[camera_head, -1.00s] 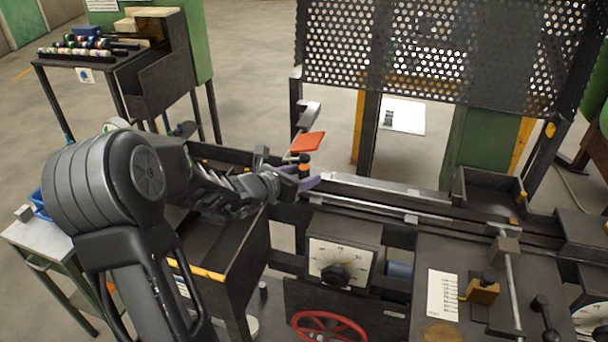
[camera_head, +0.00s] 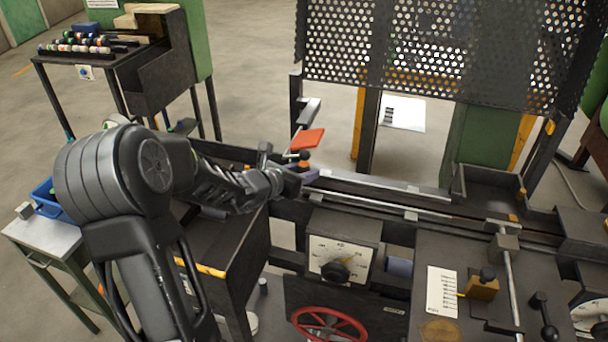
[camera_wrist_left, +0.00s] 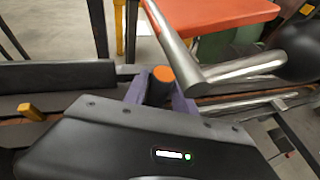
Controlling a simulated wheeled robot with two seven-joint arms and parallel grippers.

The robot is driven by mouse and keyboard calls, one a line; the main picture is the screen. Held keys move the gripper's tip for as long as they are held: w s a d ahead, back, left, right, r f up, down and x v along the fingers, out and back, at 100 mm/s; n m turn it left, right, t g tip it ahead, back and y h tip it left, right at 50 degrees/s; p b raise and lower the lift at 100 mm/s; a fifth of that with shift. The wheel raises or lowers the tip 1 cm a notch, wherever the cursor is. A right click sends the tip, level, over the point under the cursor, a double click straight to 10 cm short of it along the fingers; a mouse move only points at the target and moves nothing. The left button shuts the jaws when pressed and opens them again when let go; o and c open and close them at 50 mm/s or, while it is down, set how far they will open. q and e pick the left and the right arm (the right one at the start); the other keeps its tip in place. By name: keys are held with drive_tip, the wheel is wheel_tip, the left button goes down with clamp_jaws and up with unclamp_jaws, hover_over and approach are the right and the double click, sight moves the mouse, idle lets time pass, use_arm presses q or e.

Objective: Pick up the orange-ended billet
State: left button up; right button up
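The orange-ended billet (camera_wrist_left: 161,76) shows in the left wrist view as a dark bar with an orange end face. It stands between the two purple fingers of my left gripper (camera_wrist_left: 160,95), which appear to touch it on both sides. In the head view its orange end (camera_head: 304,166) shows small at the tip of my left gripper (camera_head: 306,175), at the left end of the machine's rail. The lower part of the billet is hidden by the gripper. My right gripper is not in view.
A lever with a red plate (camera_head: 307,140) and a black knob (camera_head: 304,155) is close to the gripper. The rail (camera_head: 385,190) runs right, above a dial (camera_head: 340,258) and a red handwheel (camera_head: 328,326). Several coloured-ended billets (camera_head: 78,47) lie on a rack at upper left.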

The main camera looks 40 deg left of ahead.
use_arm(q)
clamp_jaws()
drive_tip(key=shift+a+r, duration=0.1)
drive_tip(key=shift+r, duration=0.1)
idle(0.6)
